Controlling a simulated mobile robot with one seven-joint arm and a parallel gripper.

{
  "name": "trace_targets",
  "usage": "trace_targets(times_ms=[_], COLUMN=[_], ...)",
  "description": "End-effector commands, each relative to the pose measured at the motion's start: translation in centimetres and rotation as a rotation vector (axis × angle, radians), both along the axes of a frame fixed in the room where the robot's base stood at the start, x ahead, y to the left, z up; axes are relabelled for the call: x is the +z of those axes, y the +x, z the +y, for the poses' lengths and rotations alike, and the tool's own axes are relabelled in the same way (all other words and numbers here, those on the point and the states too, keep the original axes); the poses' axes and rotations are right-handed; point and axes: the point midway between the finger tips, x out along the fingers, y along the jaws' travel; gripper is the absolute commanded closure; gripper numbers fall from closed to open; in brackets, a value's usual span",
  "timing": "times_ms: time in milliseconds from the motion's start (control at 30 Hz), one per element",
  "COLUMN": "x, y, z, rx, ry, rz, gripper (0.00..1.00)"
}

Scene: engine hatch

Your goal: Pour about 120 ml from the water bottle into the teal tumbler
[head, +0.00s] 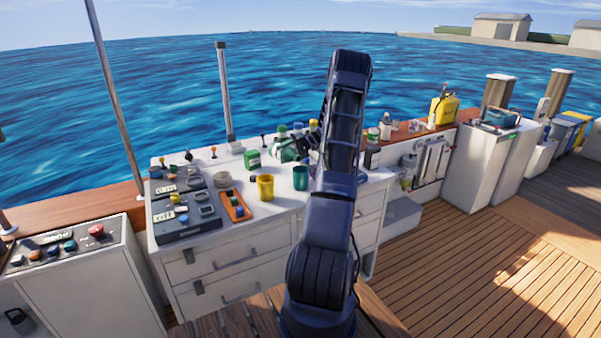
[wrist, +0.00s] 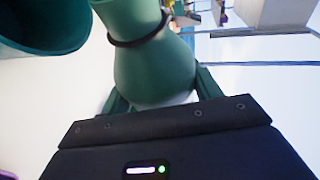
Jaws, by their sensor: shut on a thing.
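The teal tumbler (head: 300,177) stands on the white counter beside my arm. In the wrist view the tumbler (wrist: 40,28) fills the upper left corner, its inside partly in sight; I cannot see any water level. My gripper (wrist: 160,95) is shut on the green water bottle (wrist: 152,62), which has a dark ring round its upper part. The bottle's top runs out of the wrist view close beside the tumbler. In the head view the bottle (head: 284,151) appears tilted, behind the tumbler, and my arm hides much of the gripper. I cannot see water flowing.
A yellow mug (head: 265,187) and a green container (head: 253,160) stand left of the tumbler. An orange tray (head: 237,207) and control panels (head: 184,219) lie farther left. Several small coloured items stand behind. A yellow jug (head: 444,109) is at the right on the wooden ledge.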

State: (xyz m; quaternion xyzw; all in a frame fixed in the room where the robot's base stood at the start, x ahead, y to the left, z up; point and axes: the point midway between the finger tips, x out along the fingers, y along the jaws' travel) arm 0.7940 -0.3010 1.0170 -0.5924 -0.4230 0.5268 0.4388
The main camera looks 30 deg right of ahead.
Motion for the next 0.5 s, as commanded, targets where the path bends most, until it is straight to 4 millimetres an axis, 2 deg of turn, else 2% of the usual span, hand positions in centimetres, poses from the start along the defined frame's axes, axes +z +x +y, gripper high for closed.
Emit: trace_targets(times_ms=[500], x=[0.15], y=[-0.04], z=[0.0], rx=[0.0], ry=[0.024], rz=[-0.077], gripper=[0.7])
